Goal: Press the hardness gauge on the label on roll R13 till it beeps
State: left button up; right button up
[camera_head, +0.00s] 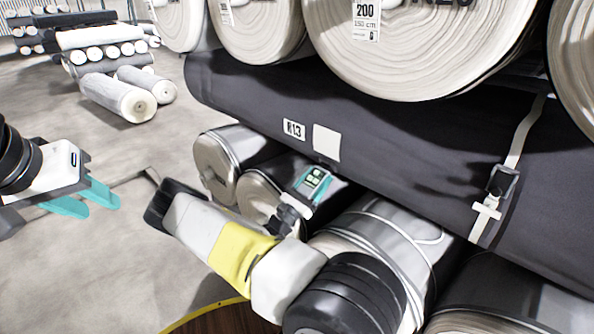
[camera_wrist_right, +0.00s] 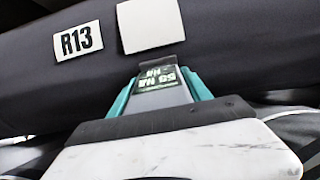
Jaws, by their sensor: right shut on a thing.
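Roll R13 (camera_head: 400,165) is a long dark roll lying across the stack, with an R13 tag (camera_head: 293,129) on its side. A blank white label (camera_head: 327,143) sits right of the tag; it also shows in the right wrist view (camera_wrist_right: 150,25). My right gripper (camera_head: 313,184) is shut on the hardness gauge (camera_wrist_right: 163,77), a grey body with a lit green display between teal fingers. The gauge's front end lies just below the label in both views. I cannot tell whether it touches the roll. My left gripper (camera_head: 88,202) is open and empty at the far left.
Large pale rolls (camera_head: 425,45) rest above R13, and wrapped rolls (camera_head: 375,235) lie below it, close to my right arm. A strap with a buckle (camera_head: 502,182) crosses R13 at right. More rolls (camera_head: 120,95) lie at the back left. The floor at left is mostly clear.

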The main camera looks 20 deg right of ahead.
aim_at(304, 195)
jog(key=shift+r, duration=0.1)
dwell(0.3)
jog(key=shift+v, duration=3.45)
jog(key=shift+w, duration=0.1)
